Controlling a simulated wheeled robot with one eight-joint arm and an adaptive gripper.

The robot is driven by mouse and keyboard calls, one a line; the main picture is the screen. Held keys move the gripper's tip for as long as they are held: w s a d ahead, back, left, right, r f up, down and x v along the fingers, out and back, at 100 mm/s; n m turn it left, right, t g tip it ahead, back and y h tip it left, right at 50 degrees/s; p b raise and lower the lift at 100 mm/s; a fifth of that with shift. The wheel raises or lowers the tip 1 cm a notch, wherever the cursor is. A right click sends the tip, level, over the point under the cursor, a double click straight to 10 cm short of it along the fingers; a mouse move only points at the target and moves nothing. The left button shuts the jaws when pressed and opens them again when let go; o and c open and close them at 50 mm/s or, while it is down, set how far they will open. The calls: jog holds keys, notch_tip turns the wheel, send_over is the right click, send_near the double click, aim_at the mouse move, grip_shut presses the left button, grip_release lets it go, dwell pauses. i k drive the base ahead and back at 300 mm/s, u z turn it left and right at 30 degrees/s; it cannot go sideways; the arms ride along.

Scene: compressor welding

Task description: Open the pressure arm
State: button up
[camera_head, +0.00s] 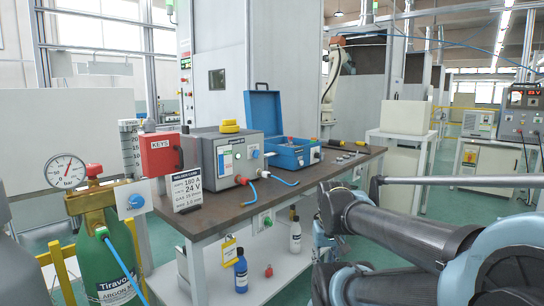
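I cannot make out with certainty which part is the pressure arm. A grey welding unit (213,158) with a yellow knob on top stands on the brown-topped workbench (215,208). Beside it is an open blue case (285,157) with its lid raised. A round pressure gauge (65,171) marked in bar sits at the brass valve of the green argon bottle (117,265) on the left. My dark arm links fill the lower right. My gripper's fingers do not show in this view.
A red KEYS box (160,154) and a white data card (187,189) stand at the bench's left end. A blue bottle (241,270) and a white bottle (295,235) are on the lower shelf. A thin grey bar (450,181) crosses at right; its owner is unclear.

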aim_at(290, 138)
jog(key=u, duration=0.1)
jog(key=i, duration=1)
jog(key=z, duration=0.1)
